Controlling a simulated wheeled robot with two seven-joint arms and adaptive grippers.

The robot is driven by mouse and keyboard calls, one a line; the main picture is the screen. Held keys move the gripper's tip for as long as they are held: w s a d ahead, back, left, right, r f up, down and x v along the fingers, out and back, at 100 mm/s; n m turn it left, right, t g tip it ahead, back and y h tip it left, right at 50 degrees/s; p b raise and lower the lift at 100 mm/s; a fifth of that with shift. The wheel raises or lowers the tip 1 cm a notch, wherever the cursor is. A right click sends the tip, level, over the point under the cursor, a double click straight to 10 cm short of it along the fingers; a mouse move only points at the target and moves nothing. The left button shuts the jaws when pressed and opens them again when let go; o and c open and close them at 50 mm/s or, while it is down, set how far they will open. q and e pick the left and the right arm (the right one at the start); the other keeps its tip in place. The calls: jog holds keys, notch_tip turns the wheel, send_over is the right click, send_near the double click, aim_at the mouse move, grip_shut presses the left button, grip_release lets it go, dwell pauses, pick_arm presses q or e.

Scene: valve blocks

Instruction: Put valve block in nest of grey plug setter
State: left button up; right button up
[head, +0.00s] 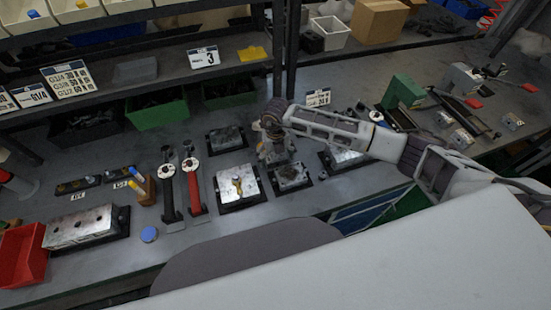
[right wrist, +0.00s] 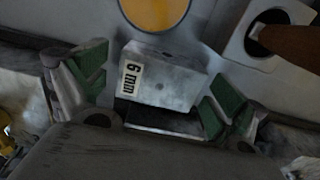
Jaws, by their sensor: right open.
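My right gripper (head: 277,157) points down over the bench, near a metal block on a dark base (head: 291,177). In the right wrist view its green-padded fingers (right wrist: 158,88) are open, with a grey metal block (right wrist: 165,75) labelled "6 mm" between and beyond them. A gap shows at the left finger; I cannot tell whether the right finger touches. Which block is the valve block is unclear; small metal blocks (head: 462,139) also lie at the right. A grey device (head: 463,78) at the back right may be the grey plug setter; its nest is not clear. My left gripper is not in view.
Metal plates on dark bases (head: 237,186) lie beside the gripper. Black and red-handled tools (head: 194,185) stand left of them. A green device (head: 404,91), green bins (head: 157,111) and a red bin (head: 22,255) are around. My right arm crosses the bench's right half.

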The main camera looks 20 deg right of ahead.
aim_at(275, 156)
dwell(0.4)
jog(key=c, duration=1.5)
jog(key=shift+r, duration=0.15)
jog(key=shift+r+b, duration=0.65)
jog(key=shift+r, duration=4.25)
